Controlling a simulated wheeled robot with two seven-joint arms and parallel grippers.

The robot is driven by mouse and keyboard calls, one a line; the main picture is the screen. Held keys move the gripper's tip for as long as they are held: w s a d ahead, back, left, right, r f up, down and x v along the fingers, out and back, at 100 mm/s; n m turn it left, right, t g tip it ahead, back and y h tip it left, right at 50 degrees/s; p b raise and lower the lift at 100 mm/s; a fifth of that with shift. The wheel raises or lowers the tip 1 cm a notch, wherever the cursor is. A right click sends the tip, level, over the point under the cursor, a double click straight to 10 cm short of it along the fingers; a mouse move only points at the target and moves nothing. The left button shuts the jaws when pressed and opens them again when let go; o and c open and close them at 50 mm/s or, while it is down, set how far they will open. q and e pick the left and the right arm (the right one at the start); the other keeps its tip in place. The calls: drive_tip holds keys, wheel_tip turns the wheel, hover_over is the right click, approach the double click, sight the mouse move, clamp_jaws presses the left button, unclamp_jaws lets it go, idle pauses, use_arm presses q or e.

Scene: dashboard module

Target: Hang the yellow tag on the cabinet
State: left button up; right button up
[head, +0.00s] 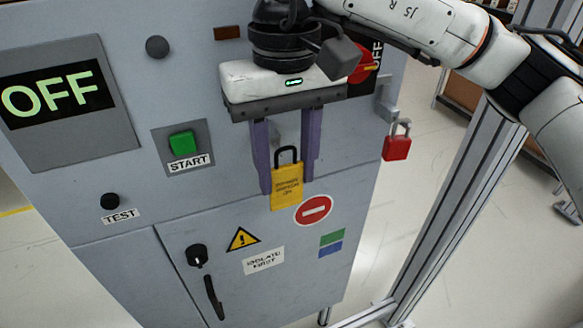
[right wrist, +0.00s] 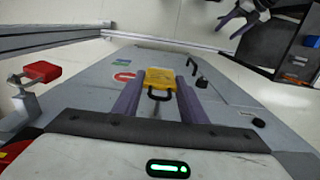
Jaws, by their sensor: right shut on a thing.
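The yellow tag (head: 286,190) has a black loop at its top and dark print on its face. My right gripper (head: 287,186) is shut on it, with its purple fingers on either side, in front of the cabinet (head: 190,225). The tag hangs upright with its loop up. In the right wrist view the tag (right wrist: 160,77) sits between the fingertips. I cannot tell whether it touches the cabinet face. My left gripper (right wrist: 240,20) shows small at the top of the right wrist view, its fingers apart and empty; it is outside the head view.
A red padlock (head: 397,148) hangs from a metal bracket at the cabinet's right edge. A red switch (head: 362,65) is partly hidden behind my right gripper. The green START button (head: 182,142) and a black handle (head: 213,297) stand out. A metal frame post (head: 445,195) rises at right.

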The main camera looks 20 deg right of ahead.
drive_tip(key=shift+w+f, duration=0.1)
drive_tip(key=shift+w, duration=0.7)
drive_tip(key=shift+w+f, duration=0.45)
drive_tip(key=shift+w, duration=0.1)
drive_tip(key=o, duration=1.1)
wheel_tip(320, 180, up, 10)
drive_tip(key=shift+r, duration=0.2)
